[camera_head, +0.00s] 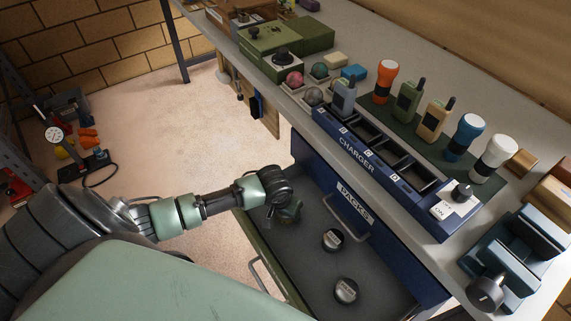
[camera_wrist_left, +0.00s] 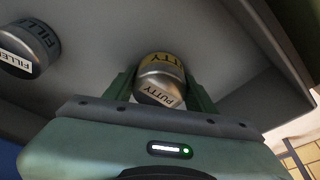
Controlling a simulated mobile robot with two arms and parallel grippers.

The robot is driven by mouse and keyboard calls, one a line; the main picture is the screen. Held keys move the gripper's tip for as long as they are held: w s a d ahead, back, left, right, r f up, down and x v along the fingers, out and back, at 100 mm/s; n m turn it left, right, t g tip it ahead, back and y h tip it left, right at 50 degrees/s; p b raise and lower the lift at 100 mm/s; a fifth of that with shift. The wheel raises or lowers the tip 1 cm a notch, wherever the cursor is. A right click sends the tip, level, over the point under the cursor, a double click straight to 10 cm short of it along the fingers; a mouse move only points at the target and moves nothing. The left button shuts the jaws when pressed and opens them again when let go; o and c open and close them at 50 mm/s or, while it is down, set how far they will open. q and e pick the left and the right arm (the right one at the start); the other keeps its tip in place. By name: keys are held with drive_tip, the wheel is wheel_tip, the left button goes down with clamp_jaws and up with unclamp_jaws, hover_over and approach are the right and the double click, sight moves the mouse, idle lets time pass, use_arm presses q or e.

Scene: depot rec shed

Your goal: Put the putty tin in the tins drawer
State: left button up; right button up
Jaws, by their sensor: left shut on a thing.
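The putty tin (camera_wrist_left: 160,80), silver with a yellow band and a white PUTTY label, is between the fingers of my left gripper (camera_wrist_left: 162,92) in the left wrist view. The gripper is shut on it. In the head view my left gripper (camera_head: 287,212) is inside the pulled-out drawer (camera_head: 302,255), near its left end, and mostly hides the tin. I cannot tell whether the tin touches the drawer floor. A FILLER tin (camera_wrist_left: 28,48) stands apart from it in the wrist view. My right gripper is not in view.
Two dark-topped tins (camera_head: 333,240) (camera_head: 346,290) stand in the drawer, with bare floor around them. The bench carries a charger (camera_head: 365,153), torches, radios and a vise (camera_head: 515,255).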

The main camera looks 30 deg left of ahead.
use_arm(q)
drive_tip(key=shift+f, duration=0.15)
drive_tip(key=o, duration=1.3)
drive_tip(key=shift+o, duration=0.8)
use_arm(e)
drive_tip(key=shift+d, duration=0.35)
use_arm(q)
drive_tip(key=p+v, duration=0.1)
drive_tip(key=v, duration=1.1)
drive_tip(key=shift+r+p, duration=0.25)
drive_tip(key=shift+p, duration=0.1)
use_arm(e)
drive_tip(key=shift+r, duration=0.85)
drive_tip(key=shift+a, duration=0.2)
use_arm(q)
drive_tip(key=shift+f, duration=0.1)
